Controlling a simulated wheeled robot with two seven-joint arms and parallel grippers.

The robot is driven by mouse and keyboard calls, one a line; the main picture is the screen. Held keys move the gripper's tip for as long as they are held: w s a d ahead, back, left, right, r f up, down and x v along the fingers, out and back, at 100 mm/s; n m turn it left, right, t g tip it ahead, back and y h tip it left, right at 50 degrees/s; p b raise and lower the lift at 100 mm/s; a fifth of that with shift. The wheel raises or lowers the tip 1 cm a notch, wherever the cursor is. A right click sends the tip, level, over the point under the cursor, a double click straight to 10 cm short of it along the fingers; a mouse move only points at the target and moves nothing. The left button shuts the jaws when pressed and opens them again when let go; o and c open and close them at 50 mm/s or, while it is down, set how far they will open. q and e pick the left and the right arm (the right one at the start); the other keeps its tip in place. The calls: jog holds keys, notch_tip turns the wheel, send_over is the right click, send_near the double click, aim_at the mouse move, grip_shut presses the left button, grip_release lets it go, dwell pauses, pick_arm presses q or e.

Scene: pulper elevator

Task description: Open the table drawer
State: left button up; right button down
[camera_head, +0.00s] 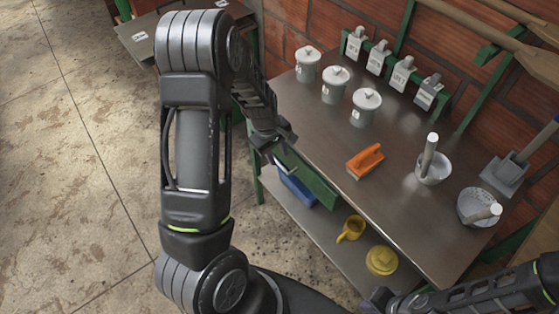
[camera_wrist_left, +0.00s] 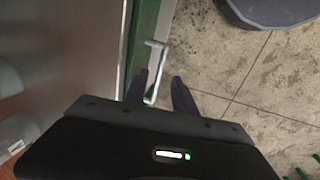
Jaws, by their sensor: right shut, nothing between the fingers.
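The table drawer has a green front (camera_head: 315,184) under the near left edge of the brown table. In the left wrist view the green front (camera_wrist_left: 143,35) is seen from above, with a thin silver bar handle (camera_wrist_left: 154,70) standing off it. My left gripper (camera_head: 280,160) is at the drawer's left part. In its wrist view the fingers (camera_wrist_left: 160,86) are apart, and the handle's near end shows between them, closer to the left finger. I cannot tell whether they touch it. My right gripper (camera_head: 381,299) is shut and empty at the bottom, near the lower shelf.
The table top (camera_head: 305,105) holds white lidded canisters (camera_head: 335,85), an orange brush (camera_head: 365,162) and a mortar (camera_head: 434,168). A lower shelf (camera_head: 325,230) carries a blue bin (camera_head: 297,190), a yellow mug (camera_head: 351,229) and a yellow pot (camera_head: 382,261). The floor at left is clear.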

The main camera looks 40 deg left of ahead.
aim_at(280, 165)
pick_arm(q)
jog(key=f, duration=0.3)
jog(key=w+f, duration=0.1)
jog(key=shift+d+f, duration=0.15)
jog(key=shift+f, duration=0.25)
jog(key=shift+c, duration=0.2)
grip_shut()
dwell(0.9)
